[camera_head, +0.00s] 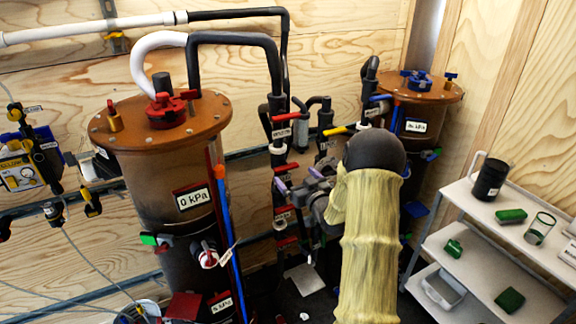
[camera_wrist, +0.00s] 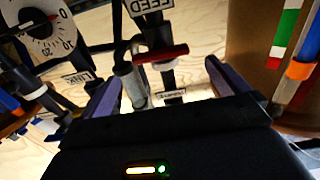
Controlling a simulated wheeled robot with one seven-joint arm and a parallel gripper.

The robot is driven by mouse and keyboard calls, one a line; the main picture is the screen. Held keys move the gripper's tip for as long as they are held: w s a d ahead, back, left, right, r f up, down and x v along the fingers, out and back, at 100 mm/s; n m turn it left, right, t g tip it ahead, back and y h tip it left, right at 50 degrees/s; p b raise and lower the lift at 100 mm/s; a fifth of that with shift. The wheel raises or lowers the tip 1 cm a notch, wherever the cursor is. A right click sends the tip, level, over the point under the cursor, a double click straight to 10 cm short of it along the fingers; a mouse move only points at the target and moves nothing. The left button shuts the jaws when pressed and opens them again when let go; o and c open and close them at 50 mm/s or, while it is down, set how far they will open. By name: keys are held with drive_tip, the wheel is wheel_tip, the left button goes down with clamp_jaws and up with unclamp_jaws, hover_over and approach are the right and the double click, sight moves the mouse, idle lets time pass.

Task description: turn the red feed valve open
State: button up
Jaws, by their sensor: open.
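A red valve handle (camera_wrist: 160,54) lies crosswise on a dark pipe in the wrist view, beside a tag reading FEED (camera_wrist: 152,5). My gripper (camera_wrist: 163,88) is open, its two purple fingers spread wide. The handle shows between and beyond the fingertips, with nothing held; the exact distance is unclear. In the head view my gripper (camera_head: 299,180) is at the middle pipe column, close to several red handles, such as an upper one (camera_head: 286,117). I cannot tell there which handle is the feed one, as the tags are too small and my arm covers part of the pipes.
A large brown filter tank (camera_head: 160,160) with a red-knobbed lid stands left of the pipes. Another tank (camera_head: 415,110) stands behind my arm at right. A white shelf cart (camera_head: 480,225) is at the right. A round gauge (camera_wrist: 45,25) is at upper left in the wrist view.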

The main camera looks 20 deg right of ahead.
sight(288, 168)
drive_tip(key=w+p, duration=0.1)
drive_tip(key=w, duration=0.6)
drive_tip(key=shift+a, duration=0.2)
drive_tip(key=shift+c, duration=0.4)
drive_tip(key=c, duration=0.9)
drive_tip(key=shift+o, duration=0.2)
